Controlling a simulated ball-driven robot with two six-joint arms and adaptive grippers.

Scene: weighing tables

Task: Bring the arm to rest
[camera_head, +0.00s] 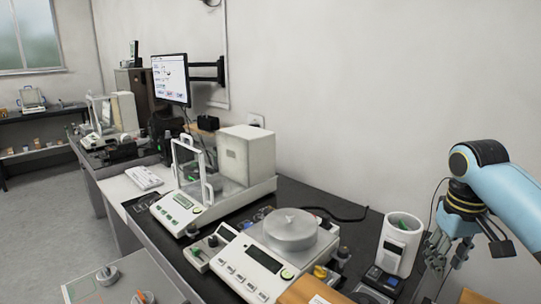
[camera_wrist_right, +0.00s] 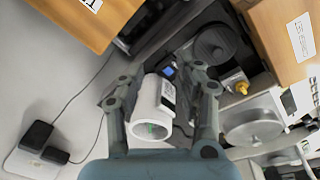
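My right gripper (camera_head: 456,252) hangs from the blue arm at the right of the head view, fingers pointing down and spread. It is to the right of a white cylindrical container (camera_head: 400,242) that stands upright on the dark table. In the right wrist view my right gripper (camera_wrist_right: 163,80) has its two fingers apart. The white container (camera_wrist_right: 150,110) shows between them in that picture, with a clear gap on its right side; no grasp on it is visible. My left gripper is in neither view.
A round-pan balance (camera_head: 258,262) and a balance with a glass chamber (camera_head: 181,207) stand along the dark table (camera_head: 325,200). Cardboard boxes (camera_wrist_right: 290,35) lie close to the gripper in the wrist view. A monitor (camera_head: 170,80) is on the wall. Air above the table is clear.

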